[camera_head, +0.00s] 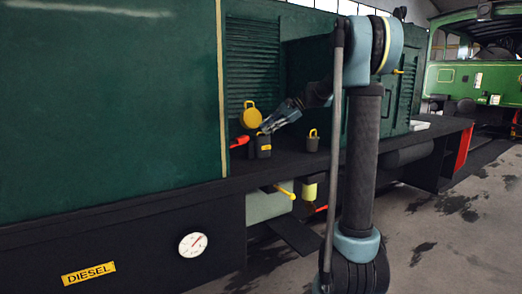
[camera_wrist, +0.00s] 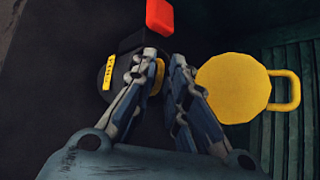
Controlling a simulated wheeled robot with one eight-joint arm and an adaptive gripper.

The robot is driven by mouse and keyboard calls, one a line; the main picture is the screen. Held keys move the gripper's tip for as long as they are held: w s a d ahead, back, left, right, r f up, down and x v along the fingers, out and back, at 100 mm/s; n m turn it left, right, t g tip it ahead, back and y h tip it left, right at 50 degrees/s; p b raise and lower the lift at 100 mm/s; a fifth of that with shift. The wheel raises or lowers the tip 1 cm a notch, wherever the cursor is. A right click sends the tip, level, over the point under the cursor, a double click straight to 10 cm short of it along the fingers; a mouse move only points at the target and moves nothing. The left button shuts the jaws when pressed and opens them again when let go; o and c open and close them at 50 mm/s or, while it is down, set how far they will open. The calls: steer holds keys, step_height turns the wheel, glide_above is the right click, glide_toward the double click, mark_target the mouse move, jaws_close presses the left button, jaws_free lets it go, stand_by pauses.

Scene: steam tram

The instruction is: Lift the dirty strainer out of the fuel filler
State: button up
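The fuel filler (camera_head: 264,151) is a short black neck with a yellow label on the running board, beside the green body. In the wrist view the filler (camera_wrist: 104,92) is partly hidden behind my fingers. A yellow piece (camera_wrist: 158,76) shows at the filler, between my fingers; it may be part of the strainer, whose body I cannot see. My gripper (camera_head: 266,130) reaches down to the filler top from the right. In the wrist view its fingertips (camera_wrist: 165,56) are apart, with a narrow gap. I see no clear contact with the yellow piece.
A round yellow cap (camera_head: 250,116) with a loop stands open beside the filler. A red piece (camera_head: 240,141) sticks out to the left. A small dark pot (camera_head: 312,142) with a yellow handle stands to the right. A white tray (camera_head: 419,125) lies farther along the running board.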

steer(key=shift+x, duration=1.5)
jaws_close()
steer(key=shift+r, duration=0.1)
step_height(320, 180, up, 18)
